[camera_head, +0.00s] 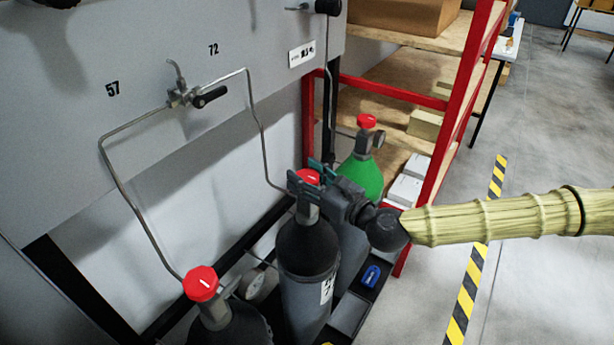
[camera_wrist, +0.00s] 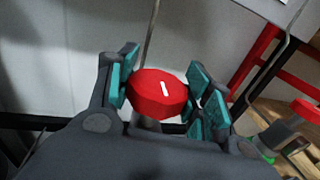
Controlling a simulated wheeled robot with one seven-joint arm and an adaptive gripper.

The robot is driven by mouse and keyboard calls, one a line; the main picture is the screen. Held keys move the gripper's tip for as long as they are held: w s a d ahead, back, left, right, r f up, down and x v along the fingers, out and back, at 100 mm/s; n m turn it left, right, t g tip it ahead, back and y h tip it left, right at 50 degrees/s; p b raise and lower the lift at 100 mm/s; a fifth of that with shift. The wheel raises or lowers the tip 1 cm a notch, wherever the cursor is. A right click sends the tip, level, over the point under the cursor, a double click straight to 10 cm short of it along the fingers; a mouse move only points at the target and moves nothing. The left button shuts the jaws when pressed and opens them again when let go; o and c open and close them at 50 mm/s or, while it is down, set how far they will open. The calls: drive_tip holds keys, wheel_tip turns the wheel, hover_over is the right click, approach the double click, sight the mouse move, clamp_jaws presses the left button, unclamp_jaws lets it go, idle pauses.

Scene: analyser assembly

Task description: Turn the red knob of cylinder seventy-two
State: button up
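A dark grey cylinder (camera_head: 307,250) stands in the middle of the head view, with a red knob (camera_head: 306,176) on top. The pipe from the "72" side of the wall panel runs down to it. My gripper (camera_head: 311,178) reaches in from the right at the knob, its teal pads partly hiding it. In the wrist view the red knob (camera_wrist: 158,93) sits between the two fingers, with its white mark tilted slightly. The pads lie very close to both sides of the knob; I cannot tell whether they press on it.
Another red-knobbed cylinder (camera_head: 202,283) stands front left, under the "57" pipe. A green cylinder (camera_head: 361,178) with a red knob stands behind my gripper. The grey panel (camera_head: 60,60) is at the left and a red-framed shelf (camera_head: 463,80) at the back. Open floor lies right.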

drive_tip(key=c, duration=0.3)
